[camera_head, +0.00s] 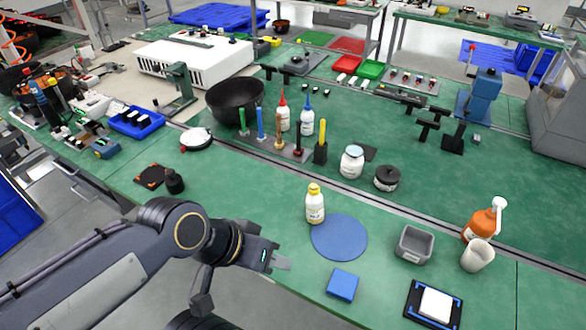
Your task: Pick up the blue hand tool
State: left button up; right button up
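A blue upright hand tool (261,124) stands in a row of hand tools on a grey holder (292,152) at the middle back of the green bench. A green-handled tool (242,121) is at its left and an orange one (278,133) at its right. My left gripper (284,264) is at the bench's front edge, well in front of the holder and apart from it. No object shows in it, and its finger gap is not clear from this angle. My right gripper is out of view.
A white bottle with a yellow cap (315,206) stands behind a blue round mat (339,240), close to my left gripper. A blue block (342,285) lies in front of the mat. A black bowl (235,99) and two squeeze bottles (306,121) stand near the holder.

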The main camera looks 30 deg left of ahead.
aim_at(261, 138)
jog(key=j+z, duration=0.2)
jog(key=j, duration=0.6)
jog(key=k+j+z, duration=0.2)
jog(key=j, duration=0.55)
jog(key=i+j, duration=0.05)
jog(key=i, duration=0.05)
